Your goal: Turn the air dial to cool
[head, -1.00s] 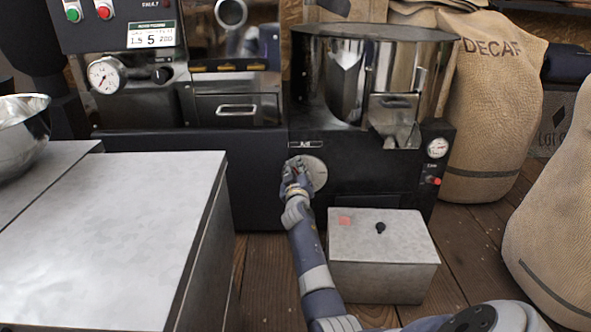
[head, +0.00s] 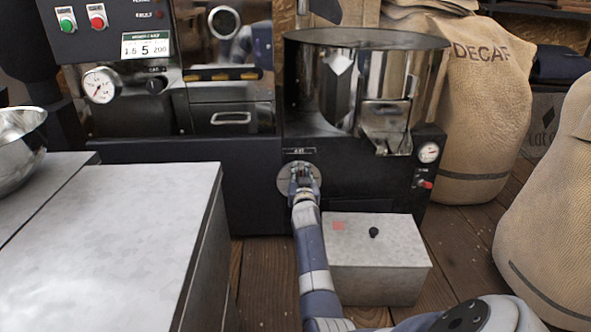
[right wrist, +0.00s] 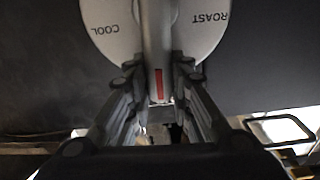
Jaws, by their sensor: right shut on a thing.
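The air dial is a pale round plate (head: 286,180) on the black front of the roaster, under a small "AIR" label. In the right wrist view the plate (right wrist: 104,32) reads COOL at left and ROAST at right, with the letters upside down. A grey bar handle (right wrist: 157,40) with a red mark stands upright in that view, between the two words. My right gripper (head: 304,177) is at the dial, its fingers (right wrist: 157,75) shut on the handle from both sides. It hides part of the dial in the head view. My left gripper is not in view.
A grey lidded box (head: 385,262) with a black knob stands on the floor beside my right forearm. A pale-topped counter (head: 110,240) fills the left front. Sacks (head: 480,120) stand at right. A gauge (head: 428,152) and red button are right of the dial.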

